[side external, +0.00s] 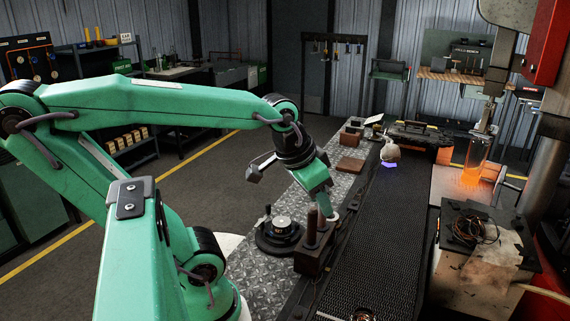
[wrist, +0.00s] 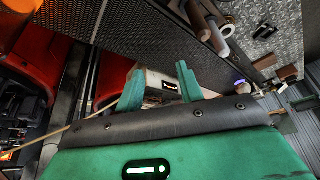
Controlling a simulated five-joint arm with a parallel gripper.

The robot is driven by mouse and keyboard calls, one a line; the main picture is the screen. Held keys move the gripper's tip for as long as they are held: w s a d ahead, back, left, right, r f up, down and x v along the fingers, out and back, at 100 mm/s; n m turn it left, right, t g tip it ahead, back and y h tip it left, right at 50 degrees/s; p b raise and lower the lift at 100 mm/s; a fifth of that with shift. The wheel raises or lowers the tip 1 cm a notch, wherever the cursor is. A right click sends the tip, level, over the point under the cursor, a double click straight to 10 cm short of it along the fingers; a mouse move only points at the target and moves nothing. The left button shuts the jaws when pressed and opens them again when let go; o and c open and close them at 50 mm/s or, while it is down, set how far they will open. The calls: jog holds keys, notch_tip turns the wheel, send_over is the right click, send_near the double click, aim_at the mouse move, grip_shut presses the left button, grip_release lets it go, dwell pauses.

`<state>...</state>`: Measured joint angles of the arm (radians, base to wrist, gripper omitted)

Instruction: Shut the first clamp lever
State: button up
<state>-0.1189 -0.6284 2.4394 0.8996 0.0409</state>
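A brown block (side external: 312,262) with an upright dark brown handle (side external: 312,225) stands at the bench's near edge, beside the black conveyor. It appears to be the clamp lever. A brown cylinder (wrist: 199,22) and a pale bar (wrist: 224,48) show at the upper right in the wrist view, apart from my fingers. A round black mould base (side external: 279,236) with a silver top sits just left of the block. My gripper (side external: 325,208) points down just behind and right of the handle; contact cannot be told. In the wrist view its green fingers (wrist: 158,86) are spread, holding nothing.
The black mesh conveyor (side external: 372,240) runs along the right side. A pale flask-like object (side external: 389,150) is over it, above a purple glow. A box with coiled wire (side external: 475,228) is at the right. Brown blocks (side external: 350,166) lie on the bench.

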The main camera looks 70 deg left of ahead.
jog(key=w+a, duration=0.1)
jog(key=a, duration=0.1)
jog(key=w+a+f+n+g, duration=0.1)
jog(key=a, duration=0.2)
jog(key=a+n, duration=0.1)
jog(key=a, duration=0.1)
jog(key=shift+w+a+f+g+y, duration=0.3)
jog(key=shift+w+a+f+g, duration=0.1)
jog(key=s+a+f+n+g, duration=0.1)
jog(key=a+f, duration=0.2)
jog(key=a, duration=0.4)
jog(key=s+a+f+n+g, duration=0.1)
jog(key=s+a+f+n, duration=0.1)
jog(key=a+f, duration=0.2)
jog(key=s+a+f+n+g+h, duration=0.1)
jog(key=a+f, duration=0.2)
jog(key=a, duration=0.7)
jog(key=shift+s+a+f, duration=0.1)
jog(key=shift+s+f, duration=0.1)
jog(key=shift+s, duration=0.1)
jog(key=shift+f, duration=0.1)
jog(key=shift+f, duration=3.8)
jog(key=shift+c, duration=0.5)
grip_shut()
